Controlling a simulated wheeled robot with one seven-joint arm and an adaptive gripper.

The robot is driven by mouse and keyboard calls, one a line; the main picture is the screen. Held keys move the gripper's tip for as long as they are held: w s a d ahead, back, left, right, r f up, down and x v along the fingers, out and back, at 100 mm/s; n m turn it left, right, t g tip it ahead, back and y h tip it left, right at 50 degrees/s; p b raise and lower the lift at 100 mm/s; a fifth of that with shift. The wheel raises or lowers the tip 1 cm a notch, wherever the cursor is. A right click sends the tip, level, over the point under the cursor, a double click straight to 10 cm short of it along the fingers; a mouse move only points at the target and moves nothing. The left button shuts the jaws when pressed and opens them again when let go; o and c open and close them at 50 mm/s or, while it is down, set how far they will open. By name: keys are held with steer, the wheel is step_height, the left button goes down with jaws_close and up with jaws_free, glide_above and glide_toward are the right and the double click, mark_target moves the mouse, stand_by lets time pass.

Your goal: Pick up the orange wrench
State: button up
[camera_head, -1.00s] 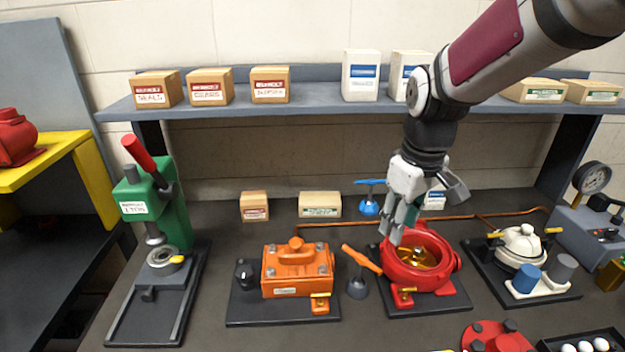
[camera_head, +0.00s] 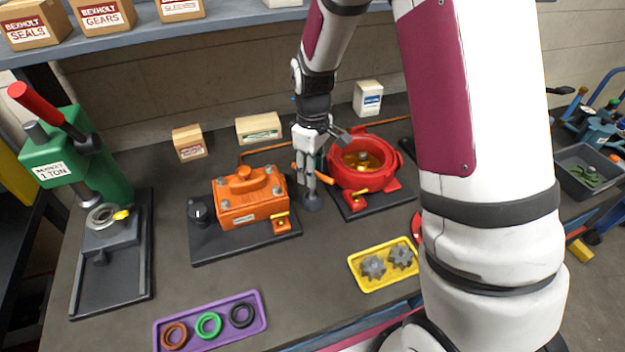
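The orange wrench (camera_head: 297,167) stands between the orange motor and the red round motor.
The orange motor (camera_head: 251,195) is close on the left, the red open motor (camera_head: 365,162) close on the right. A yellow tray (camera_head: 357,262) with gears and a purple tray (camera_head: 186,314) with rings lie in front. A green press (camera_head: 88,165) stands at left.

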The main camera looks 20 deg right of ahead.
mark_target(312, 195)
steer(key=shift+s+f+p, duration=0.1)
steer(key=shift+f+p, duration=0.55)
steer(key=shift+f, duration=2.1)
steer(key=shift+c, duration=0.3)
steer(key=shift+a, duration=0.1)
jaws_close()
